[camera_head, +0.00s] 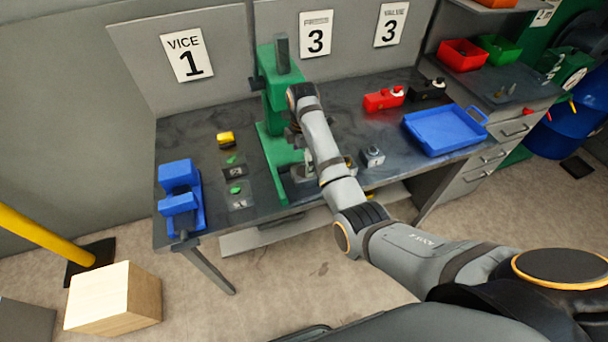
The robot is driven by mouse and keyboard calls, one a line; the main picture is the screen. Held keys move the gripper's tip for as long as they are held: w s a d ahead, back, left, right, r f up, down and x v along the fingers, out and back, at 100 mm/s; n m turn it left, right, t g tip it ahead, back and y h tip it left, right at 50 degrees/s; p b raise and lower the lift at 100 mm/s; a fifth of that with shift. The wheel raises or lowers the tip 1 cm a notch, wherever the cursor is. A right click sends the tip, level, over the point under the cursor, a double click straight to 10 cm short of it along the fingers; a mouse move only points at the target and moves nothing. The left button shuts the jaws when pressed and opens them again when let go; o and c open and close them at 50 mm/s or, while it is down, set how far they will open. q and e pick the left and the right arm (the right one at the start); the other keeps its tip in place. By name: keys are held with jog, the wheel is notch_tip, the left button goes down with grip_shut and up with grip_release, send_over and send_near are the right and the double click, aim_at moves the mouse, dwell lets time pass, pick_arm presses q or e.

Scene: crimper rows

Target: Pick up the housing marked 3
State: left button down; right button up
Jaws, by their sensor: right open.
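I cannot make out a housing marked 3. Two small green pieces lie on dark pads at the left of the bench: the one farther back is on the pad marked 2 (235,170), the nearer on the pad marked 1 (239,196). A yellow and black piece (226,139) sits behind them. A small grey block (373,155) stands right of my right arm; any mark on it is too small to read. My right gripper (293,138) is open beside the green press (270,120), mostly hidden by its own wrist. My left gripper is not in view.
A blue vice (179,198) stands at the bench's left end. A blue tray (440,130), a red piece (383,100) and a black piece (428,90) are at the right. My right forearm crosses the bench's middle and hides part of it.

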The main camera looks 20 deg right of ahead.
aim_at(304, 171)
jog(key=shift+f, duration=0.4)
jog(key=shift+f+p, duration=0.2)
jog(key=shift+p, duration=0.15)
jog(key=f+p, duration=0.2)
jog(key=f, duration=0.2)
jog(key=shift+s, duration=0.2)
jog(key=shift+w+d+f, duration=0.1)
jog(key=shift+f, duration=0.35)
jog(key=shift+r, duration=0.1)
jog(key=c, duration=1.9)
